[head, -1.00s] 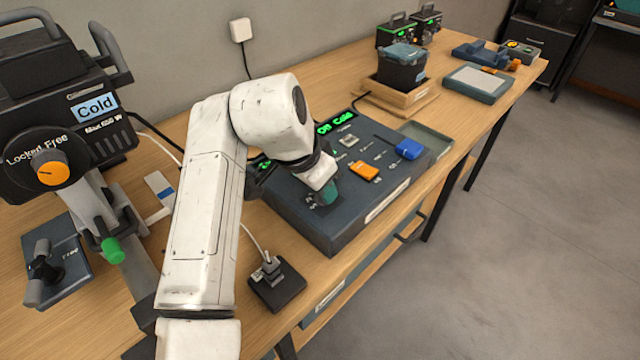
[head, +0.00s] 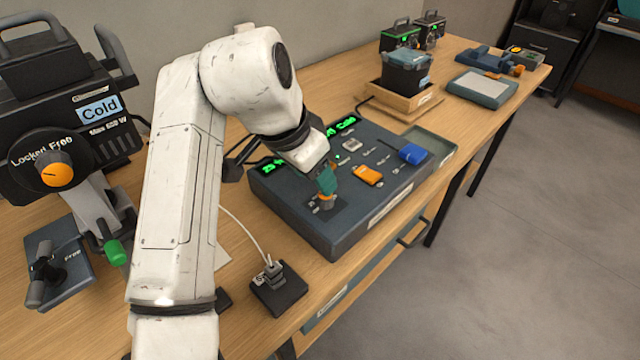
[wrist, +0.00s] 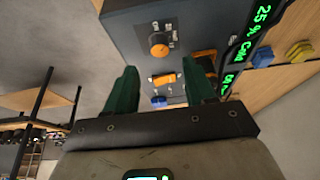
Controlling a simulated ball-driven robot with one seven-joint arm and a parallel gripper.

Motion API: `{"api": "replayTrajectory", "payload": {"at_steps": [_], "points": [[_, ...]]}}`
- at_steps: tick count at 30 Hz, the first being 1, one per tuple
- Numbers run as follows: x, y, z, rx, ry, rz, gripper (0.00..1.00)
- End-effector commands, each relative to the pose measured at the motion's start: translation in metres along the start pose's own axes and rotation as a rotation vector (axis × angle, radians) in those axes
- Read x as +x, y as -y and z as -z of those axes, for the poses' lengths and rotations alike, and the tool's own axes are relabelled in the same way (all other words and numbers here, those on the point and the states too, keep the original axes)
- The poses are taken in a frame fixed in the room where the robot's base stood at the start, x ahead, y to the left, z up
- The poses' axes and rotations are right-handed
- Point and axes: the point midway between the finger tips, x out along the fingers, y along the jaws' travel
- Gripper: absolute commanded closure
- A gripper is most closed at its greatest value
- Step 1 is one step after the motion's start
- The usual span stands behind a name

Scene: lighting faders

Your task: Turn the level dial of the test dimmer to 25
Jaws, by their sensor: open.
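The dimmer console (head: 300,222) is a dark blue-grey box on the bench. Its round orange dial (wrist: 158,45) sits on a dark plate in the wrist view, with a pale mark on it. In the head view the dial (head: 326,204) shows just below my fingertips. The green display (wrist: 262,20) reads "25 % Cold" in the wrist view. My gripper (head: 327,187) has green fingers. They stand apart and empty in the wrist view, and the dial is beyond their tips, clear of both.
An orange slider (head: 368,175) and a blue knob (head: 411,153) are on the same console. A black plug block (head: 278,288) with a white cable lies in front. A large lamp marked "Cold" (head: 70,90) stands at the left. A shallow tray (head: 428,143) adjoins the console's right.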

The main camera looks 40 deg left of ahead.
Motion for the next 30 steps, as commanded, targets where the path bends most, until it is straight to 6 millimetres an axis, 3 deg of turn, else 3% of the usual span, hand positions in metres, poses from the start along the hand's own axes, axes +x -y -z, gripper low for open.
{"api": "replayTrajectory", "payload": {"at_steps": [3,10,30], "points": [[-0.021,0.001,0.000,0.001,-0.002,0.003,0.46],[-0.041,0.000,0.000,-0.001,0.000,0.000,0.46],[-0.038,-0.004,0.002,0.002,0.000,-0.005,0.46]]}}
